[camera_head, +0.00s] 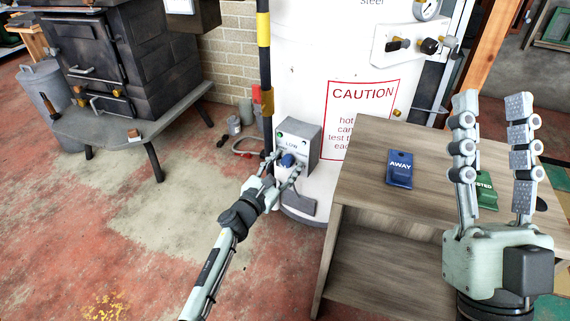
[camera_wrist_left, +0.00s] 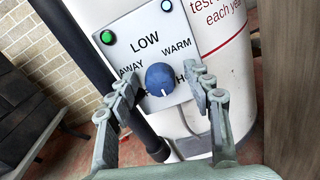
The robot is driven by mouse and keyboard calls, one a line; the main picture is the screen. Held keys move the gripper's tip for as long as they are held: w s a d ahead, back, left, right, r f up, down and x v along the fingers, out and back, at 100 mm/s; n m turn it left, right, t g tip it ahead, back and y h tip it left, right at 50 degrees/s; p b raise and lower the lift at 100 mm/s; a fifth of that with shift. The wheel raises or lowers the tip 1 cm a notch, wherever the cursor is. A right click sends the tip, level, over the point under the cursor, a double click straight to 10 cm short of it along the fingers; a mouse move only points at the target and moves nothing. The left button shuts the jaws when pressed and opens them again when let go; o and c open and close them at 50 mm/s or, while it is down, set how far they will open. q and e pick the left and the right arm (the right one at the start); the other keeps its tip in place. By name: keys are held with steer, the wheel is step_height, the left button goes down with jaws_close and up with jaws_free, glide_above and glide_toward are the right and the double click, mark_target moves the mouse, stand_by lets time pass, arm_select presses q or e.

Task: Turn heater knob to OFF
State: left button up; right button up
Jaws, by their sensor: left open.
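The heater knob (camera_head: 287,159) is a round blue knob on a grey control box (camera_head: 312,140) fixed to the white heater tank. In the left wrist view the knob (camera_wrist_left: 159,77) shows a white pointer mark at its lower edge. The panel (camera_wrist_left: 139,41) reads LOW, AWAY, WARM and a partly hidden word starting with H; no OFF label is visible. My left gripper (camera_head: 286,166) is open, with one finger (camera_wrist_left: 118,98) on each side of the knob; contact cannot be told. My right gripper (camera_head: 492,100) is open and empty, raised over the wooden table.
A wooden table (camera_head: 366,153) stands right of the tank (camera_head: 345,35), bearing a blue AWAY tag (camera_head: 399,170) and a green tag (camera_head: 487,190). A black-yellow pole (camera_head: 264,60) stands by the box.

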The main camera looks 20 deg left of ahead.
arm_select(q)
steer(key=c, duration=1.2)
steer(key=shift+o, duration=0.2)
